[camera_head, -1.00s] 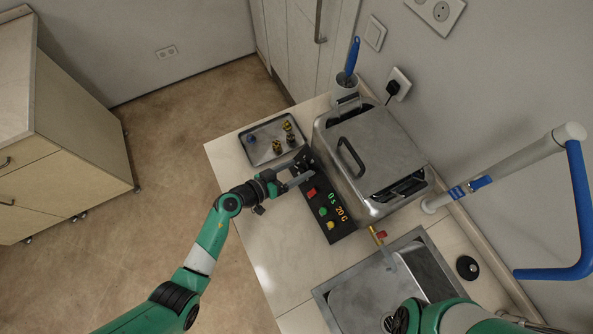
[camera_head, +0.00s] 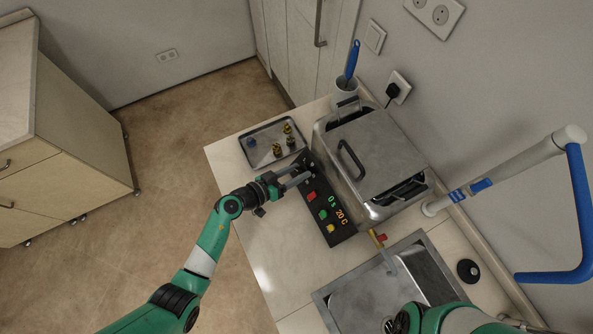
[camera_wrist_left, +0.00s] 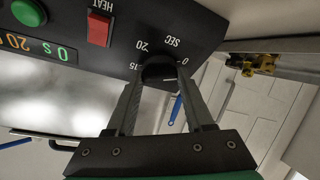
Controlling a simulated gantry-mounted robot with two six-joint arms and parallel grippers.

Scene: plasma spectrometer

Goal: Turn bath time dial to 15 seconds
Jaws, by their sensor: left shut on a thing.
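The bath time dial (camera_wrist_left: 158,68) is a black knob on the dark control panel (camera_head: 331,222) of the steel water bath (camera_head: 375,150). The display (camera_wrist_left: 38,47) reads 0 s, and 20 C shows in the head view. My right gripper is out of view.
A red HEAT button (camera_wrist_left: 98,29) and a green button (camera_wrist_left: 28,12) sit beside the dial. A tray (camera_head: 247,140) with small brass parts stands beyond the gripper. A sink (camera_head: 345,300) lies nearer, with a pipe over it. Bare counter (camera_head: 262,250) lies in front of the panel.

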